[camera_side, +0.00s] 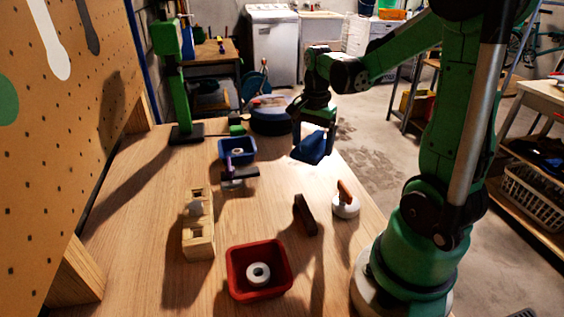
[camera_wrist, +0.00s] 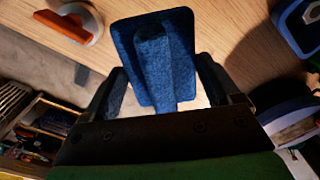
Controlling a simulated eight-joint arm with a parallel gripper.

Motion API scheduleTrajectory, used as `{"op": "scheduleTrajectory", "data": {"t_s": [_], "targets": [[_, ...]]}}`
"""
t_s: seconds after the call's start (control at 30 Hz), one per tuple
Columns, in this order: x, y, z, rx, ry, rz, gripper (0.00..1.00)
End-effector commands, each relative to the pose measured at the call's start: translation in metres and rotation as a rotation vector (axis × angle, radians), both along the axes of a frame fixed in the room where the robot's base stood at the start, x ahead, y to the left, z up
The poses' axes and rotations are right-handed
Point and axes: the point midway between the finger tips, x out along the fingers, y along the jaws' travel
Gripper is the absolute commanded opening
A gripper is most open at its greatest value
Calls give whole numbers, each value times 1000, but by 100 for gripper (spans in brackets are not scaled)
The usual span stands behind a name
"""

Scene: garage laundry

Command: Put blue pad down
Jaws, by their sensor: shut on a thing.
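The blue pad (camera_side: 312,147) is held above the far right edge of the wooden table. It hangs tilted, with its flat face partly visible. My gripper (camera_side: 318,128) is shut on it from above. In the wrist view the blue pad (camera_wrist: 151,62) fills the middle, with its raised grip between the two dark fingers of my gripper (camera_wrist: 158,95). The table top (camera_wrist: 222,18) shows beyond the pad. The pad's underside and any contact with the table are hidden.
A blue bin (camera_side: 237,151) with a white ring, a red bin (camera_side: 259,270) with a white ring, and a wooden block holder (camera_side: 198,226) stand on the table. A brown block (camera_side: 305,215) and a white-based tool (camera_side: 346,204) are nearer. A dark round object (camera_side: 270,114) sits behind.

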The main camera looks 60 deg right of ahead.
Motion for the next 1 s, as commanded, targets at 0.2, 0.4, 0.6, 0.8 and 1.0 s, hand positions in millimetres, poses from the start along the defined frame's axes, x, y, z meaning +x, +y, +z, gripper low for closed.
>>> {"op": "scheduleTrajectory", "data": {"t_s": [0.2,0.4,0.6,0.8,1.0], "targets": [[6,8,6,0,0,45,25],[31,63,47,0,-1,310,25],[35,129,94,0,-1,610,25],[26,163,116,0,-2,768,25],[24,167,90,0,-2,789,25]]}}
